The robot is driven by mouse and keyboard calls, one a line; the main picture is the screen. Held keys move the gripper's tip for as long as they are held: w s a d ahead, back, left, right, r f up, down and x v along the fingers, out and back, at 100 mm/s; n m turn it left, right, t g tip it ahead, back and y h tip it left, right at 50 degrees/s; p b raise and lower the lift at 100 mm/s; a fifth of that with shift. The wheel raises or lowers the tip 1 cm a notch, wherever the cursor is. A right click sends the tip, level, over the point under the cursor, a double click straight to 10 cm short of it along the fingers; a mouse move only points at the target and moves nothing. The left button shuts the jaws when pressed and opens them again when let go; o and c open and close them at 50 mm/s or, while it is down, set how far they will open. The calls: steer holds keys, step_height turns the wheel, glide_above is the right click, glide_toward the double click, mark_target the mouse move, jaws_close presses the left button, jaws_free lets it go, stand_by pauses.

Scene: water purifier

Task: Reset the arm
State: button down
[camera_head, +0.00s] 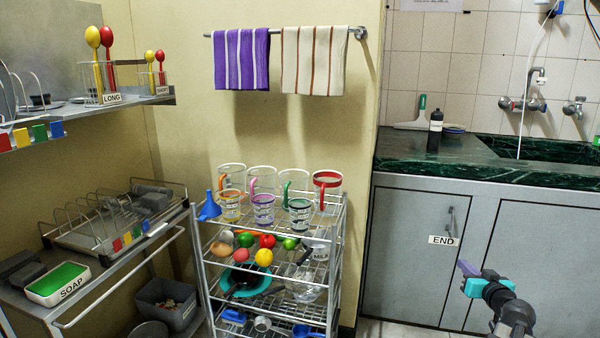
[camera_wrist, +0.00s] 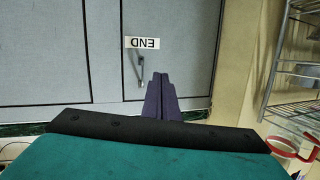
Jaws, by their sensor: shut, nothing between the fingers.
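My gripper (camera_head: 468,268) is at the lower right of the head view, in front of the grey cabinet under the counter. Its purple fingers are shut and hold nothing. In the wrist view my gripper (camera_wrist: 160,80) points at the cabinet doors, with its fingers together in the middle. The label END (camera_head: 443,240) is on the cabinet front, a little left of and above my gripper. The same label END (camera_wrist: 142,42) shows upside down in the wrist view.
A wire rack (camera_head: 265,253) with mugs and fruit stands left of my arm. A green marble counter (camera_head: 420,165) with a sink is above the cabinet (camera_head: 404,258). A soap tray (camera_head: 57,283) and dish racks are at the far left.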

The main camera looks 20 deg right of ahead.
steer(key=w+a+f+n+g+y+p, duration=0.1)
steer(key=w+a+f+g+y+p, duration=0.25)
steer(key=a, duration=0.65)
steer(key=w+a+f+n+y+p, duration=0.1)
steer(key=w+a+f+y+p, duration=0.35)
steer(key=a, duration=0.55)
steer(key=s+a+f+n+g+y+p, duration=0.1)
steer(key=a+f+g+p, duration=0.3)
steer(key=a, duration=0.6)
steer(key=s+a+f+g+p, duration=0.1)
steer(key=a+f+p, duration=0.3)
steer(key=a, duration=0.6)
steer(key=s+a+f+n+g+p, duration=0.1)
steer(key=s+a+f+g+p, duration=0.2)
steer(key=s+a, duration=0.35)
steer(key=s+a+f+g+p, duration=0.25)
steer(key=s+a+p, duration=0.2)
steer(key=a, duration=0.25)
steer(key=s+a+r+g+h+p, duration=0.1)
steer(key=s+a+g+p, duration=0.1)
steer(key=s, duration=0.7)
steer(key=s+a+r+n+g+h+p, duration=0.1)
steer(key=s+a+g+h+p, duration=0.1)
steer(key=s, duration=0.6)
steer(key=a+g+p, duration=0.1)
steer(key=g+p, duration=0.1)
steer(key=p, duration=0.1)
steer(key=shift+s+r+p, duration=0.25)
steer(key=shift+s+p, duration=0.1)
